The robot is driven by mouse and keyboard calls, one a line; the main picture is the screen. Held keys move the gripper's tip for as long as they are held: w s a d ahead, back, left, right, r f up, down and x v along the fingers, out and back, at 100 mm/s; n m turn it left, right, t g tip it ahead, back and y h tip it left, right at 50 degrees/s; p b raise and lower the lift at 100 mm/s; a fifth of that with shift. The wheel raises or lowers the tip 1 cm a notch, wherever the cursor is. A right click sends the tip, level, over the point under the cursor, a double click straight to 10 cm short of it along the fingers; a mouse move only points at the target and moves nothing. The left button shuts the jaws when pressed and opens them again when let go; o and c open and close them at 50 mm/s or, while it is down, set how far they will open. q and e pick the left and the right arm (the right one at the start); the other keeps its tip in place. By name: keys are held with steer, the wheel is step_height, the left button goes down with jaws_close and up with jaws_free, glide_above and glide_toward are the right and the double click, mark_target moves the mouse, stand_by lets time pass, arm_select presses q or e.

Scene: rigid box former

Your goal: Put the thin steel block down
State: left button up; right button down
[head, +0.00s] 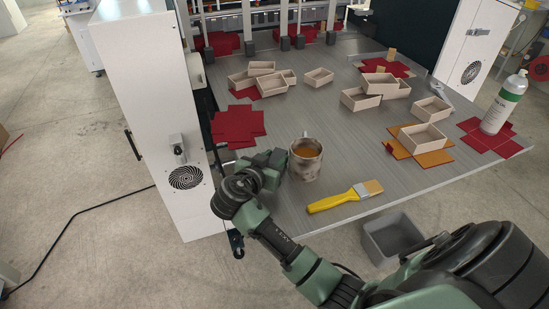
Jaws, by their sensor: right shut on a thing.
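My right arm reaches in from the lower right across the front of the table, and my right gripper (272,162) is at its far end, over the table's front left, just left of the mug. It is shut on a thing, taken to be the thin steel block. The block itself cannot be made out, as the wrist and fingers hide it. My left gripper is not in view.
A stained mug (306,160) stands close to the right gripper. A yellow-handled brush (345,196) lies at the front of the grey table (430,186). A grey bin (392,238) is below.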

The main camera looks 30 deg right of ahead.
steer(key=shift+f, duration=0.1)
steer(key=c, duration=1.3)
jaws_free()
steer(key=shift+f, duration=0.1)
steer(key=shift+c, duration=0.2)
steer(key=shift+o, duration=0.7)
steer(key=shift+r, duration=0.2)
